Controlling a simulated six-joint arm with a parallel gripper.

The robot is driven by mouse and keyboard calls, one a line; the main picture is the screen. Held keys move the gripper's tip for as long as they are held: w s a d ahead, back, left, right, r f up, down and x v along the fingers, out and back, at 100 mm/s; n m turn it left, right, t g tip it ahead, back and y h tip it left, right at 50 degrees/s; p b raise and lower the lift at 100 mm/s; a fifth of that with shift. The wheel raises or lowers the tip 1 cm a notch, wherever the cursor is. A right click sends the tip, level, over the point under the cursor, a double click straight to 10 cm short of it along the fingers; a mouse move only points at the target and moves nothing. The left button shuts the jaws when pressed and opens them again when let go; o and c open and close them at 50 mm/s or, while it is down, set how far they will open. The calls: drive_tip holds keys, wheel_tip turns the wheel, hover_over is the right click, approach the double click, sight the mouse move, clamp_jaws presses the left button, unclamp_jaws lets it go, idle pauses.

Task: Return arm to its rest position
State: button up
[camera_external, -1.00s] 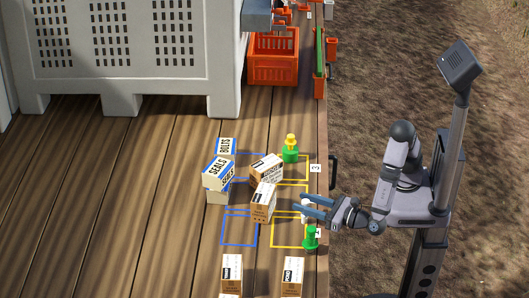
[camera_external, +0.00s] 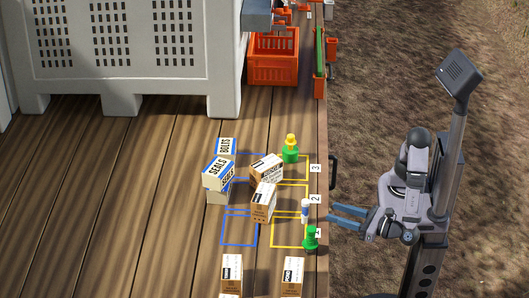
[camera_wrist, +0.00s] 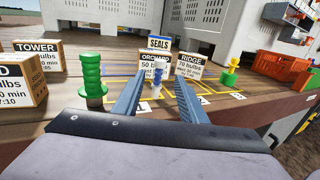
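My gripper (camera_external: 347,216) is open and empty, held just off the right edge of the wooden deck, with its blue fingers pointing left toward the boxes. My arm is folded back close to its column in the external view. In the wrist view the two fingers (camera_wrist: 157,97) are spread apart. A small white and blue bottle (camera_wrist: 157,82) shows between and beyond them. In the external view the bottle (camera_external: 305,210) stands upright on the deck near the label 2, apart from the fingertips.
A green piece (camera_external: 311,238) stands near the deck edge, and a yellow-topped green piece (camera_external: 291,148) farther back. Several boxes, including the SEALS box (camera_external: 217,173), stand on the deck near marked squares. A large grey bin (camera_external: 130,50) and an orange crate (camera_external: 262,66) are behind.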

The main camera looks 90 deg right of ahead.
idle(0.4)
drive_tip(key=w+d+m+g+h+p, duration=0.1)
drive_tip(key=d+g, duration=0.1)
drive_tip(key=d, duration=0.1)
drive_tip(key=d+m+g+h, duration=0.1)
drive_tip(key=d+m+g, duration=0.1)
drive_tip(key=d, duration=0.2)
drive_tip(key=w+d+m+g+h+p, duration=0.1)
drive_tip(key=d+h, duration=0.1)
drive_tip(key=d, duration=0.1)
drive_tip(key=shift+w+d+m+g+p, duration=0.3)
drive_tip(key=shift+d+m+g+p, duration=0.05)
drive_tip(key=shift+m+g, duration=0.05)
drive_tip(key=s+d+f+m+g+p, duration=0.2)
drive_tip(key=s+d+f+m+g, duration=0.1)
drive_tip(key=d+m+g, duration=0.65)
drive_tip(key=s+d+f+m+y+b, duration=0.1)
drive_tip(key=s+d+f+m+y, duration=0.1)
drive_tip(key=f+m+y, duration=0.3)
drive_tip(key=s+d+f+m+g+y+b, duration=0.1)
drive_tip(key=d+f+m+y, duration=0.4)
drive_tip(key=m, duration=0.7)
wheel_tip(320, 180, down, 2)
drive_tip(key=shift+s+d+f+y+b, duration=0.25)
drive_tip(key=shift+s+y+b, duration=0.15)
drive_tip(key=shift+s+b, duration=0.1)
